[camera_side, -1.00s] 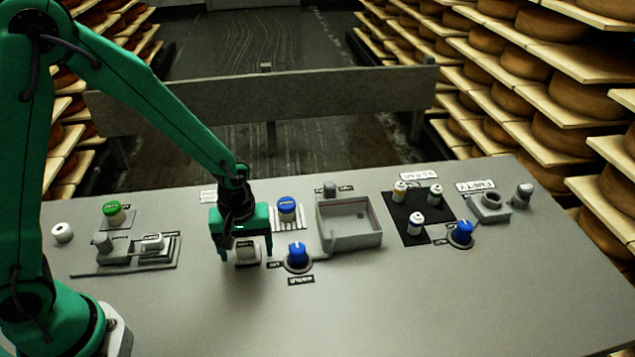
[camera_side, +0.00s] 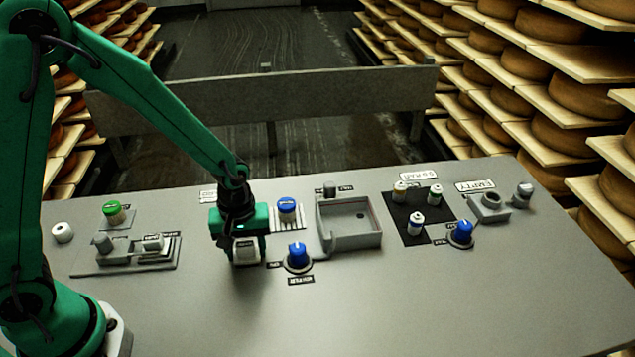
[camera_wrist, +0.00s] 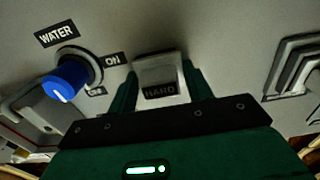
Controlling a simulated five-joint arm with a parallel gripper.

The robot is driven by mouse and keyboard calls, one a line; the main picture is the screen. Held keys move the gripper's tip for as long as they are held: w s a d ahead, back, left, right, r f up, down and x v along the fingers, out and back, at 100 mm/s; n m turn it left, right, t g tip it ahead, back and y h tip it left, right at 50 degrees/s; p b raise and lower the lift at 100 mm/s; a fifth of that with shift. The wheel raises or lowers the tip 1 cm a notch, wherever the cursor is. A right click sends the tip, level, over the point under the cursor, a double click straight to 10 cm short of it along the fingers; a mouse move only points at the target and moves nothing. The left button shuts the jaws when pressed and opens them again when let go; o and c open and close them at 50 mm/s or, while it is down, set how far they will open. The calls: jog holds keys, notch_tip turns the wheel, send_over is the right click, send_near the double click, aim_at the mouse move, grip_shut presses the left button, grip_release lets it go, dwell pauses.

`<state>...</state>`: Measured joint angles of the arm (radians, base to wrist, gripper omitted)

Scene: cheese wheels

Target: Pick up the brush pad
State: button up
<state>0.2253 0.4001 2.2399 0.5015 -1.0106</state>
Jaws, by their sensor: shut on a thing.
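The brush pad (camera_side: 246,255) is a small pale grey block with a dark label on top. It is on the left half of the grey worktop, left of the blue knob. In the wrist view the pad (camera_wrist: 158,72) sits between my two green fingers, its label reading "HARD". My gripper (camera_side: 246,246) points down over the pad and is shut on it, one finger against each side; the gripper also shows in the wrist view (camera_wrist: 160,82). The pad's underside is hidden, so I cannot tell whether it touches the worktop.
A blue water knob (camera_side: 298,256) stands close on the right. A blue-capped jar (camera_side: 287,209) is behind it, beside a grey basin (camera_side: 374,238). A stepped grey fixture (camera_side: 172,257) lies left. Bottles stand on a black mat (camera_side: 398,225). The front worktop is clear.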

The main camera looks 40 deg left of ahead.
aim_at(245, 244)
jog(key=shift+r, duration=0.15)
jog(key=shift+r, duration=0.85)
notch_tip(245, 244, up, 2)
jog(key=shift+r, duration=0.1)
jog(key=s+d+r, duration=0.6)
jog(key=s+d, duration=0.2)
jog(key=shift+d+r, duration=0.2)
jog(key=shift+r, duration=0.2)
jog(key=w+d, duration=0.5)
jog(key=w, duration=0.4)
jog(key=w+d, duration=0.6)
jog(key=w, duration=0.3)
jog(key=shift+d+r, duration=0.25)
jog(key=shift+r, duration=0.15)
